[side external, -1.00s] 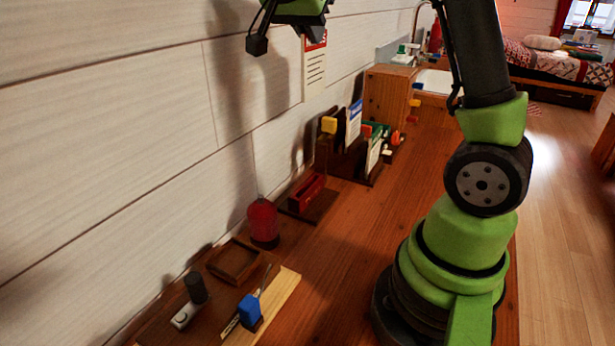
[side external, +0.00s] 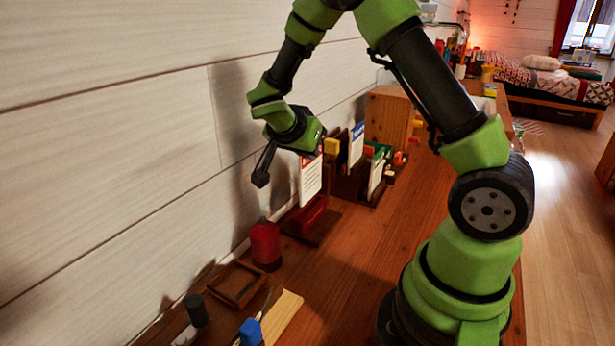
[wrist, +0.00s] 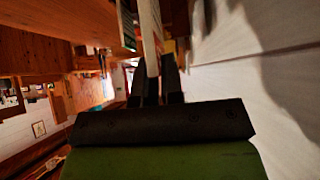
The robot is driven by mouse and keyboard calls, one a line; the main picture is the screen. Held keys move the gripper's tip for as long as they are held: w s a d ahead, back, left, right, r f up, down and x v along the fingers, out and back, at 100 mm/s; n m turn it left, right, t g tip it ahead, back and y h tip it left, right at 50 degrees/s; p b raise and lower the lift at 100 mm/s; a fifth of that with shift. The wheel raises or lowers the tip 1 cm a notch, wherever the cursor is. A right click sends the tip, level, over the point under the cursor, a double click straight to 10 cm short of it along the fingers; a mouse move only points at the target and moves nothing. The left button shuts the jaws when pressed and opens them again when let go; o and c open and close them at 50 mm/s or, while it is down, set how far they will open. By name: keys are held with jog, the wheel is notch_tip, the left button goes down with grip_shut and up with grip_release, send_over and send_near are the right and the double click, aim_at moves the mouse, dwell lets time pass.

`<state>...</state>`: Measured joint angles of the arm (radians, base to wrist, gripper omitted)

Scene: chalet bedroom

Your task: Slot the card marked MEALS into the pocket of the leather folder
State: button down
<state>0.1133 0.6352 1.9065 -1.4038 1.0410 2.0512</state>
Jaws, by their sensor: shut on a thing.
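My gripper (side external: 308,150) is shut on a white card with a red header (side external: 311,180), held upright by its top. Its lettering is too small to read. The card's lower edge is right at the red leather folder (side external: 309,216), which stands on a dark base near the wall. I cannot tell whether the edge is inside the pocket or just in front of or above it. In the wrist view the card (wrist: 149,35) shows nearly edge-on between the fingers (wrist: 155,85).
Behind the folder, a dark rack holds a blue-headed card (side external: 356,145) and a green-headed card (side external: 376,172). A red cylinder (side external: 265,245) stands in front, near a wooden tray (side external: 237,284). A wooden box (side external: 388,117) stands farther back. The desk's middle is clear.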

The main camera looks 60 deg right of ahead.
send_over(307, 200)
jog(key=d, duration=0.1)
jog(key=shift+w+f, duration=0.15)
jog(key=shift+f, duration=1.4)
jog(key=shift+w+f, duration=0.1)
jog(key=shift+f, duration=1.4)
jog(key=c, duration=1.3)
grip_release()
jog(key=shift+f, duration=0.1)
jog(key=shift+o, duration=0.2)
jog(key=v, duration=1.2)
jog(key=s+a+r+n+t+y, duration=0.3)
jog(key=s+a+r+n+y, duration=0.1)
jog(key=s+r+n+y, duration=0.1)
jog(key=s+a+r+n+t+y, duration=0.4)
jog(key=s+a+r+n+y, duration=0.1)
jog(key=s+n, duration=0.4)
jog(key=shift+s+a+r+y, duration=0.25)
jog(key=shift+s+r+y, duration=0.25)
jog(key=shift+s+r, duration=0.5)
